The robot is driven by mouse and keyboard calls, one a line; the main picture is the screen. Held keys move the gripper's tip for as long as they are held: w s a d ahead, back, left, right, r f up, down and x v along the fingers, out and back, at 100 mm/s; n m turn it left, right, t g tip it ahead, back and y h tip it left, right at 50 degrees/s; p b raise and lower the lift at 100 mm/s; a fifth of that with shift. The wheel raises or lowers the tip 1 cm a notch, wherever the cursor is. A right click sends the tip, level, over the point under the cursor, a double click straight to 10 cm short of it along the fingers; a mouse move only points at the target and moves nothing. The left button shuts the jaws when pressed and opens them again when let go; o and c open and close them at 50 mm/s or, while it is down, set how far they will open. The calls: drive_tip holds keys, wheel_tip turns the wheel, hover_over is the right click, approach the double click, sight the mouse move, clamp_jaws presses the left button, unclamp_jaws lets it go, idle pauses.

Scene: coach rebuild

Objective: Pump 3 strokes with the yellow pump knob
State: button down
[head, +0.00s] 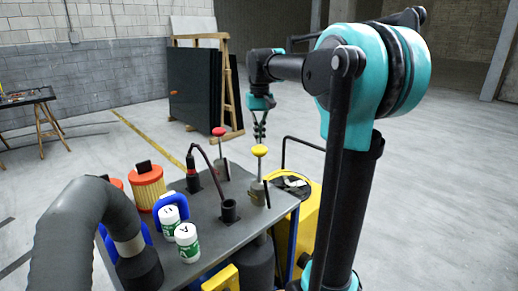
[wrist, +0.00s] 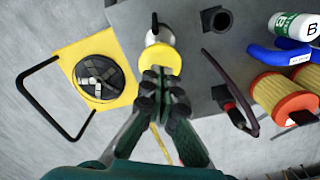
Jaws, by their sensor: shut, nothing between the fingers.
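The yellow pump knob (head: 260,150) sits on top of a thin upright rod rising from a pump body (head: 258,194) near the right edge of the grey bench top. My gripper (head: 260,138) points down just above the yellow knob, fingers together and empty. In the wrist view the yellow knob (wrist: 160,58) lies directly beyond my fingertips (wrist: 163,78), which cover its near edge. I cannot tell whether they touch it. A second pump with a red knob (head: 218,131) stands behind and to the left.
The bench top (head: 205,215) also carries a black open tube (head: 229,210), a dark curved hose (head: 200,155), white bottles (head: 187,242), orange filters (head: 148,186) and a thick grey hose (head: 75,220). A yellow unit (wrist: 97,75) with a black handle stands beside the bench.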

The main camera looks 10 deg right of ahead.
drive_tip(key=shift+f, duration=5.8)
drive_tip(key=shift+r, duration=5.95)
drive_tip(key=shift+f, duration=5.95)
drive_tip(key=shift+r, duration=0.1)
drive_tip(key=shift+r, duration=5.85)
